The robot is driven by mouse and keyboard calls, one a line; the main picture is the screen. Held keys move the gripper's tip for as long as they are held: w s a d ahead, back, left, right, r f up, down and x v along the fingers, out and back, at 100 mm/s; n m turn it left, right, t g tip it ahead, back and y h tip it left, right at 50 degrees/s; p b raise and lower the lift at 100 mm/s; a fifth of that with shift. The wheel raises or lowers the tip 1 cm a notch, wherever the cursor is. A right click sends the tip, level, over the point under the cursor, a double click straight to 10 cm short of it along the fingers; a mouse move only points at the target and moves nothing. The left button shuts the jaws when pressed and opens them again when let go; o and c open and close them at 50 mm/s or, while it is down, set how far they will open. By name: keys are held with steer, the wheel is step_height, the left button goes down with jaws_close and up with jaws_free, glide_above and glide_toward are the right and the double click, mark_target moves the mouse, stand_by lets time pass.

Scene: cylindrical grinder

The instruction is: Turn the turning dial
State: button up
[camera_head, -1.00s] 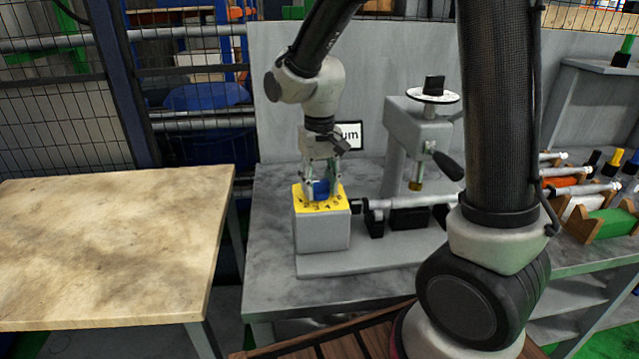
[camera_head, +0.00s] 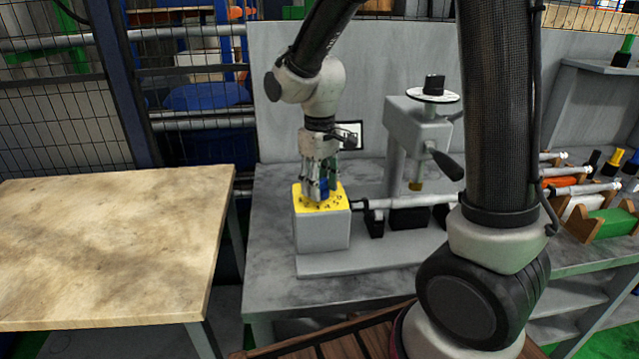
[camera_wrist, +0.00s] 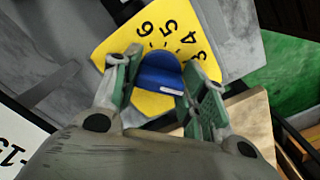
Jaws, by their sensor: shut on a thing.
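The turning dial is a blue knob (camera_wrist: 160,75) with a white mark, on a yellow numbered plate (camera_wrist: 118,42). In the wrist view the numbers 3, 4, 5 and 6 show on the plate's far side. In the head view the blue knob (camera_head: 322,186) sits on the yellow top (camera_head: 308,202) of a grey block (camera_head: 322,232). My gripper (camera_wrist: 160,82) points down from above and is shut on the knob, with one green-padded finger on each side of it. My gripper also shows in the head view (camera_head: 320,190). Part of the plate is hidden behind the fingers and wrist.
A horizontal shaft (camera_head: 398,202) runs right from the block to the grinder. A grey column with a black-knobbed white disc (camera_head: 432,95) and a black handle (camera_head: 447,166) stands behind. Several coloured parts lie at right. The wooden table (camera_head: 110,240) at left is bare.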

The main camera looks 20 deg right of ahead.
mark_target(320, 181)
steer(key=shift+n, duration=0.5)
steer(key=o, duration=1)
steer(key=shift+r, duration=0.1)
step_height(320, 181, up, 12)
steer(key=shift+f, duration=0.1)
